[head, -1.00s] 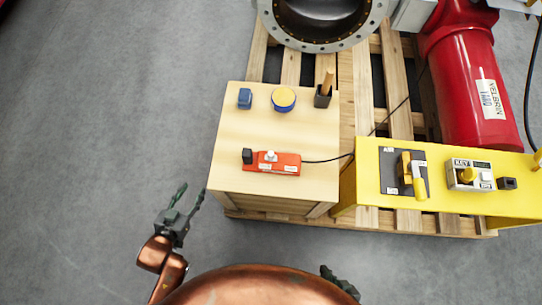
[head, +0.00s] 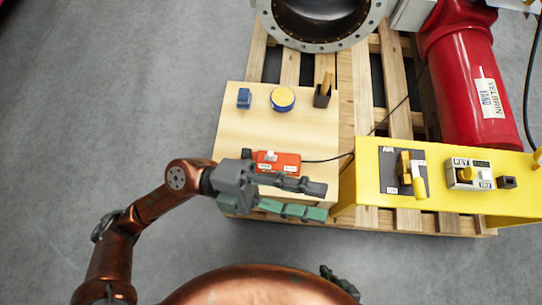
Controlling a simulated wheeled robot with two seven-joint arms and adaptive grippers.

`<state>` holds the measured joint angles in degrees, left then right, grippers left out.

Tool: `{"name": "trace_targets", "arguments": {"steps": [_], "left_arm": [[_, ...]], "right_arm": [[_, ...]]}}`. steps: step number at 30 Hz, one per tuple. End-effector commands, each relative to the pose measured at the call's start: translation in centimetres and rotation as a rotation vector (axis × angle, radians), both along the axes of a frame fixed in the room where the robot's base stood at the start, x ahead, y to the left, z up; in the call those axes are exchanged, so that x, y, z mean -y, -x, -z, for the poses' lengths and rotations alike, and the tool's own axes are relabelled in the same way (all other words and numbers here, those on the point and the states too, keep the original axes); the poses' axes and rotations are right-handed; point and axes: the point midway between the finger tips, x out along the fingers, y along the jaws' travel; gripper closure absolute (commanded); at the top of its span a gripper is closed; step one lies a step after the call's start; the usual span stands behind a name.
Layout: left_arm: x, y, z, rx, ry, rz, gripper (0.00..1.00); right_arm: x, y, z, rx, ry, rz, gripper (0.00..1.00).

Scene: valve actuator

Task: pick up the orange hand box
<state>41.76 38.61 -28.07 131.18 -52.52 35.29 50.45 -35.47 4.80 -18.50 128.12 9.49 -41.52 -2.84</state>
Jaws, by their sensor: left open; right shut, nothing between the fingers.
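The orange hand box (head: 280,161) lies on the wooden crate top (head: 232,133), with a black cable leaving its right end. My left gripper (head: 318,202) is open and empty, its fingers pointing right, over the crate's front part. Its upper finger overlaps the lower edge of the box in the picture, and the gripper's body hides part of the box's left end. I cannot tell whether they touch. My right gripper (head: 340,283) is only partly in view at the bottom, behind my copper-coloured body, well away from the box.
A blue block (head: 244,97), a blue and yellow round tin (head: 282,99) and a dark holder with a wooden handle (head: 322,96) stand farther back on the crate. A yellow panel (head: 366,178) with levers stands at right. A red cylinder (head: 470,90) lies behind it.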

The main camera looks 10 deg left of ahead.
Motion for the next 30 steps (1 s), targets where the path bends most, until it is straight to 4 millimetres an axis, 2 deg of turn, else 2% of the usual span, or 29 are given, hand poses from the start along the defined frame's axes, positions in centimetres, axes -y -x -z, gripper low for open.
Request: {"name": "trace_targets", "arguments": {"steps": [1,3,6,9,11,15,18,20,24,27,30], "left_arm": [[0.9,1.8,0.7,0.071,-0.068,0.061,0.59],[1.8,4.0,2.5,0.158,-0.176,0.141,0.59],[2.4,6.1,5.8,0.278,-0.345,0.231,0.59],[2.0,6.8,9.3,0.391,-0.533,0.292,0.59],[1.4,6.6,11.4,0.454,-0.651,0.314,0.59],[-1.1,4.1,15.7,0.590,-0.944,0.314,0.59],[-3.6,0.9,17.7,0.672,-1.160,0.267,0.59],[-5.3,-1.3,18.3,0.714,-1.286,0.220,0.59],[-9.4,-6.6,18.0,0.783,-1.546,0.075,0.59],[-11.8,-9.5,16.9,0.809,-1.683,-0.031,0.59],[-13.5,-11.5,15.8,0.820,-1.772,-0.115,0.59]], "right_arm": [[0.0,0.0,0.0,0.000,0.000,0.000,1.00],[0.0,0.0,0.0,0.000,0.000,0.000,1.00],[0.0,0.0,0.0,0.000,0.000,0.000,1.00],[0.0,0.0,0.0,0.000,0.000,0.000,1.00],[0.0,0.0,0.0,0.000,0.000,0.000,1.00],[0.0,0.0,0.0,0.000,0.000,0.000,1.00],[0.0,0.0,0.0,0.000,0.000,0.000,1.00],[0.0,0.0,0.0,0.000,0.000,0.000,1.00],[0.0,0.0,0.0,0.000,0.000,0.000,1.00],[0.0,0.0,0.0,0.000,0.000,0.000,1.00],[0.0,0.0,0.0,0.000,0.000,0.000,1.00]]}}
